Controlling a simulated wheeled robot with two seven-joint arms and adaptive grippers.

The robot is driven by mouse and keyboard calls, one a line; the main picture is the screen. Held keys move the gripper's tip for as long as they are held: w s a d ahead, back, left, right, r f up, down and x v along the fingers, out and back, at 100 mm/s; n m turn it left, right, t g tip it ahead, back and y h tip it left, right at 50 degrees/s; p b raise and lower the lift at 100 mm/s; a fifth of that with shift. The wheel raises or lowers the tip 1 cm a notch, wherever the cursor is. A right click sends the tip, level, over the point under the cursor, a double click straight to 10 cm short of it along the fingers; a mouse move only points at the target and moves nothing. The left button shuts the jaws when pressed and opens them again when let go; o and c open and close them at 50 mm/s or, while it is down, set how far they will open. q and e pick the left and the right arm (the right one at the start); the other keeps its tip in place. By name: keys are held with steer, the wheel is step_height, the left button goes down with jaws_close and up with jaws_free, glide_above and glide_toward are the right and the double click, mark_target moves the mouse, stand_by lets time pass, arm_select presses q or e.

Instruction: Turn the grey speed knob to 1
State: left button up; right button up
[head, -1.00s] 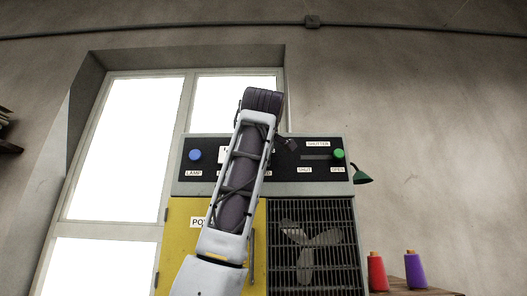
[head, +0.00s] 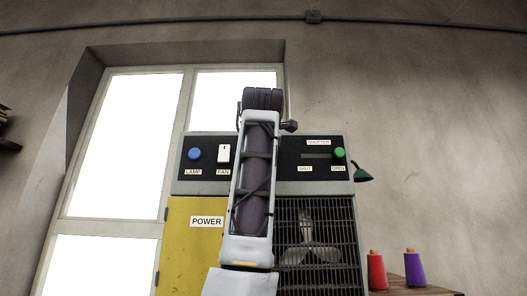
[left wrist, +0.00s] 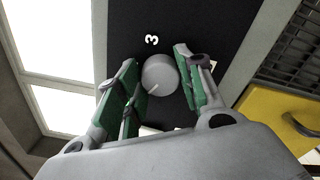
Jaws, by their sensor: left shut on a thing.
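The grey speed knob (left wrist: 160,73) is round, with a pale pointer line running toward its lower left in the left wrist view. A white "3" (left wrist: 152,40), turned sideways, is on the black panel above it; the pointer is directed away from it. Other numbers around the knob are hidden or cut off. My left gripper (left wrist: 159,70) is shut on the knob, one green-padded finger on each side. In the head view my own arm covers the knob and the fingers. My right gripper is in neither view.
The machine's black panel (head: 310,173) also carries a blue lamp button (head: 195,154), a white fan switch (head: 224,153) and a green shutter knob (head: 339,153). A fan grille (head: 335,225) is below. Red (head: 376,272) and purple (head: 415,270) spools stand at lower right.

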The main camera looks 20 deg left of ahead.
arm_select(q)
steer(key=shift+f, duration=0.15)
steer(key=o, duration=1)
steer(key=shift+s, duration=0.1)
steer(key=v, duration=1.1)
steer(key=shift+s+d, duration=0.15)
steer(key=shift+s, duration=0.2)
